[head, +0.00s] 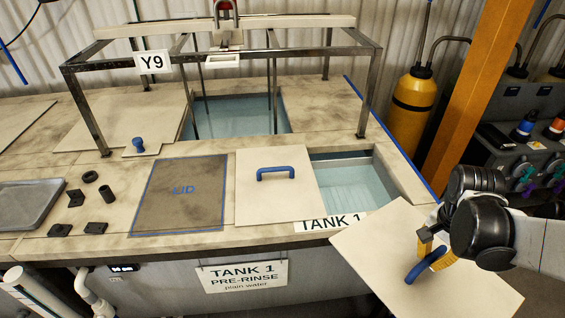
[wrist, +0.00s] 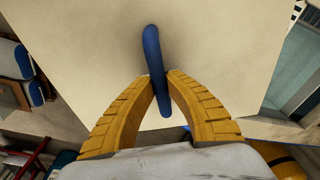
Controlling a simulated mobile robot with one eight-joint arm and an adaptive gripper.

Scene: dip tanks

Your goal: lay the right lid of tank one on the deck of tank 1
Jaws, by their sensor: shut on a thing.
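My gripper (head: 431,256) is shut on the blue handle of a cream lid (head: 385,254) at the lower right of the head view. This lid is held tilted in front of the tank's front edge. In the wrist view the yellow fingers (wrist: 163,88) close around the blue handle (wrist: 154,50), with the lid (wrist: 85,40) behind it. Another cream lid (head: 277,205) with a blue handle lies over the left part of the TANK 1 opening. The right part is open and shows water (head: 355,188). Left of it, a dark deck patch (head: 180,205) marked LID in a blue outline is bare.
A metal frame (head: 120,62) labelled Y9 stands over the rear tank. Small black parts (head: 75,197) and a grey tray (head: 30,203) lie on the left deck. An orange post (head: 470,90) and yellow cylinder (head: 409,107) stand at the right.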

